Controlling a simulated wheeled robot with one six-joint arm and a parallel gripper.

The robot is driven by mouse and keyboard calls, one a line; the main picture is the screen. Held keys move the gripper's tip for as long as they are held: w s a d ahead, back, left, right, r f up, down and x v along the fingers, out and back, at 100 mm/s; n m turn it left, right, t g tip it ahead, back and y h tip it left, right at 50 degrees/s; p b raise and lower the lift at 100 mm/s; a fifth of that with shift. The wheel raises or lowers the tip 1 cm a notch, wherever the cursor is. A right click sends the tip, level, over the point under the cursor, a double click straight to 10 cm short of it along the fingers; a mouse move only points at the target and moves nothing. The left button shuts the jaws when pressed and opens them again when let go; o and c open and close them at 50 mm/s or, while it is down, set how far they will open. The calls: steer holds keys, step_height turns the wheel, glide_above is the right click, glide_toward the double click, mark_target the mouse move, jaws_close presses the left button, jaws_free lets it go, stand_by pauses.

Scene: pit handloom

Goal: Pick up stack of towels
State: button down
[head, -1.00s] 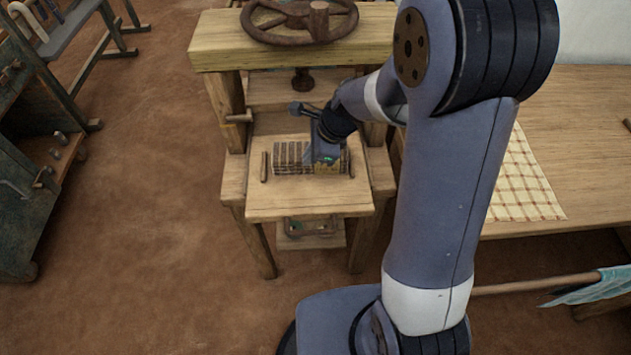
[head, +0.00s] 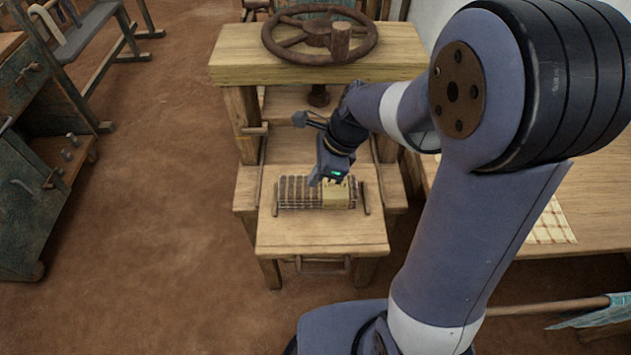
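A low stack of dark and pale checked cloth (head: 299,192), which looks like the towels, lies flat on the wooden bed of the press, between two short wooden bars. My gripper (head: 335,184) is over the right part of the stack, with its grey-blue body and green light tilted down. A pale yellow block-like piece (head: 337,196) shows directly beneath that body, over the stack. I cannot tell whether it belongs to my gripper. The fingers are not clear, so neither their opening nor any hold on the cloth shows.
The press's thick top beam (head: 316,69) and rusty handwheel (head: 319,33) stand just behind my gripper. A wooden table (head: 600,225) with a checked cloth (head: 551,222) is at the right. A green cabinet (head: 25,215) is at the left; the earth floor between is open.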

steer(key=shift+w+d+r, duration=0.2)
steer(key=shift+r, duration=0.05)
steer(key=c, duration=2.1)
jaws_free()
steer(key=o, duration=1.7)
steer(key=shift+c, duration=0.2)
steer(key=shift+r, duration=0.1)
